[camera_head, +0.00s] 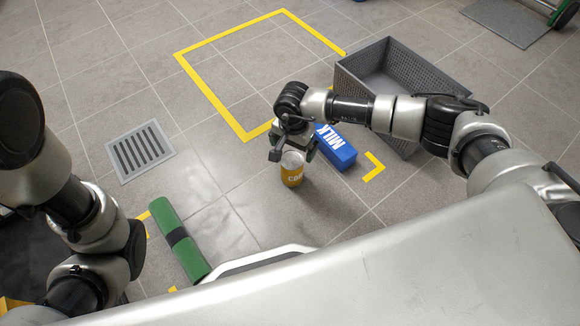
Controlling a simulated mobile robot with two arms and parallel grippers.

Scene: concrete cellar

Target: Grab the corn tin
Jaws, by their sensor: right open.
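The corn tin (291,176) is a small yellow-orange can with a pale top and lettering that is partly readable. It stands upright on the grey tiled floor. My right gripper (290,155) is open directly over the tin, with its fingers pointing down around the tin's upper part. I cannot tell whether the fingers touch it. My left arm shows at the left edge, but its gripper is out of the picture.
A blue milk carton (338,153) lies just right of the tin. A grey crate (440,75) stands behind my right arm. A green roll (178,232) with a black band lies left. A floor drain (140,152) and yellow tape outline (205,88) mark open floor.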

